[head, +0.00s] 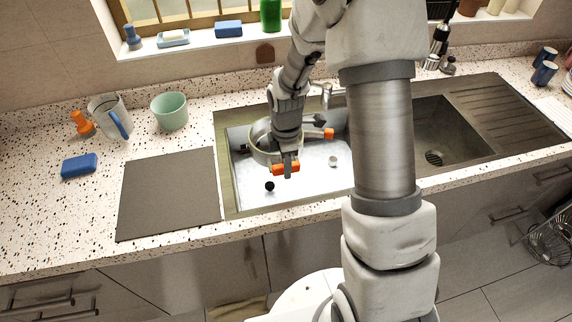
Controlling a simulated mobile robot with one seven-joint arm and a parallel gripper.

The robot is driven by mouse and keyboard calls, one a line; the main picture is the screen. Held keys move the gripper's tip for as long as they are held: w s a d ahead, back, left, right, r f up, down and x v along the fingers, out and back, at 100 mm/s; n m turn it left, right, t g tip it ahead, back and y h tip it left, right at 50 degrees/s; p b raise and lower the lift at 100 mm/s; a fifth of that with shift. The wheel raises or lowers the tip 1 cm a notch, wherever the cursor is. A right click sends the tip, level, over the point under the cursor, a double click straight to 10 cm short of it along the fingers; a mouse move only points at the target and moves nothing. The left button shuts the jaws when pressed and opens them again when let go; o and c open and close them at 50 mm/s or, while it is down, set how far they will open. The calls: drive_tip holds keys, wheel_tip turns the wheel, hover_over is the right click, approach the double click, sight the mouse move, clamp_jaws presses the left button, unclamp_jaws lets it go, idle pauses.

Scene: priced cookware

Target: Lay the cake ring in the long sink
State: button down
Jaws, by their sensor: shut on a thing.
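The cake ring (262,157) is a round, pale metal band in the head view, partly hidden behind my gripper. My gripper (287,168), with orange at its fingertips, points down over the left basin and is shut on the ring's near right side. The long sink (316,178) is the wide, light-floored basin left of my arm column. The ring shows inside the basin's outline, toward its left. Whether the ring touches the sink floor cannot be told from this view.
In the sink lie a small black ball (269,186), a pale round piece (333,161) and an orange-ended item (328,134). A second basin (437,132) is at right. A dark board (168,192), green bowl (170,112), jug (110,116) and blue sponge (79,166) are at left.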

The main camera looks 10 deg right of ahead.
drive_tip(key=shift+w, duration=0.4)
drive_tip(key=shift+f, duration=0.25)
wheel_tip(320, 180, down, 14)
drive_tip(key=b, duration=1)
drive_tip(key=shift+f+b, duration=0.25)
drive_tip(key=shift+b, duration=0.05)
drive_tip(key=shift+c, duration=0.8)
unclamp_jaws()
drive_tip(key=shift+s, duration=0.1)
drive_tip(key=shift+s+f, duration=0.1)
drive_tip(key=shift+s, duration=0.05)
